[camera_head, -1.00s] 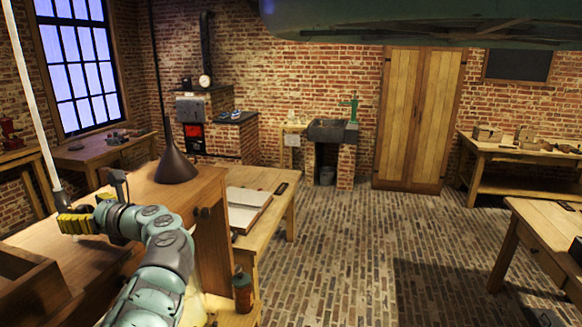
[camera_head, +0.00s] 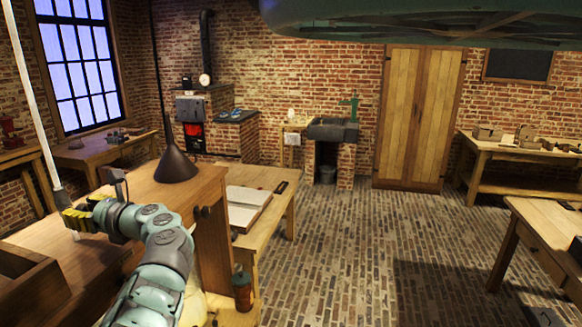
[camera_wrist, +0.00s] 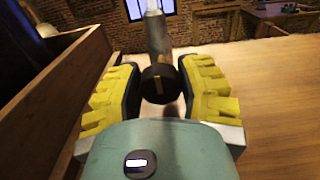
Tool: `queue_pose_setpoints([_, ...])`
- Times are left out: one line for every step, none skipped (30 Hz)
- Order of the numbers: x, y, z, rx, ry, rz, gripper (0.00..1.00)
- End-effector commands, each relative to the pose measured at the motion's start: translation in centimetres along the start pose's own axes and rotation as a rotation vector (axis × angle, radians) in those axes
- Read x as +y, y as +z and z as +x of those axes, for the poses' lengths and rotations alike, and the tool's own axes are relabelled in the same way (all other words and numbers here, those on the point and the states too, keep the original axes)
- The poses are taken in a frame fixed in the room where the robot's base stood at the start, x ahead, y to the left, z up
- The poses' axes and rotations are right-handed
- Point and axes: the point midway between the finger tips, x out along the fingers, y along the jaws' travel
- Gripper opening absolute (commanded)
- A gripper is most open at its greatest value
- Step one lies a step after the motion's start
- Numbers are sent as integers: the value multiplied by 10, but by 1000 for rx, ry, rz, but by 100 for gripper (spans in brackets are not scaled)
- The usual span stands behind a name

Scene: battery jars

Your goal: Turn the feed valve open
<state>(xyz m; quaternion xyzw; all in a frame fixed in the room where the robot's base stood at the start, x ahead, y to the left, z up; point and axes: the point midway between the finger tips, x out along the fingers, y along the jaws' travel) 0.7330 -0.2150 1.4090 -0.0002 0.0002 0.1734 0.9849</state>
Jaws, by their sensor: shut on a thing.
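The feed valve's round dark knob (camera_wrist: 158,84) has a pale yellow line on its face, nearly upright in the wrist view. It sits on a grey pipe fitting (camera_wrist: 157,36), below the thin pale pipe (camera_head: 31,100) at the left of the head view. My gripper (camera_head: 75,219) is at the foot of that pipe. In the wrist view, its yellow-padded fingers (camera_wrist: 158,88) stand on both sides of the knob and are shut on it. In the head view the fingers hide the knob.
An open wooden box (camera_head: 28,285) stands close to my gripper, and its wall shows at the left of the wrist view. A dark funnel-shaped thing (camera_head: 176,165) stands on the wooden cabinet to the right. The bench top (camera_wrist: 260,100) right of the fingers is bare.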

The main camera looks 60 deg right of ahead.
Motion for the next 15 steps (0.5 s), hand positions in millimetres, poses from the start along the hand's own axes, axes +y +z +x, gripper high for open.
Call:
queue_pose_setpoints([0, 0, 0, 0, 0, 0, 3])
queue_pose_setpoints([0, 0, 0, 0, 0, 1, 2])
queue_pose_setpoints([0, 0, 0, 0, 0, 0, 2])
queue_pose_setpoints([0, 0, 0, 0, 0, -1, 2])
queue_pose_setpoints([0, 0, 0, 0, -1, -3, 2])
queue_pose_setpoints([0, -1, 0, 0, -1, -7, 2])
queue_pose_setpoints([0, -1, 0, -1, -1, -11, 2])
queue_pose_setpoints([0, -1, 0, -1, -1, -17, 2])
queue_pose_setpoints([0, -1, 0, -1, -1, -27, 2])
queue_pose_setpoints([0, -2, 0, -1, -1, -37, 2])
queue_pose_setpoints([0, -2, 0, -1, -1, -49, 2])
queue_pose_setpoints([0, -2, 0, -2, -1, -66, 1])
queue_pose_setpoints([0, -2, 0, -2, -1, -81, 1])
queue_pose_setpoints([0, -2, 0, -2, -1, -97, 1])
queue_pose_setpoints([1, -3, 1, -2, -1, -123, 1])
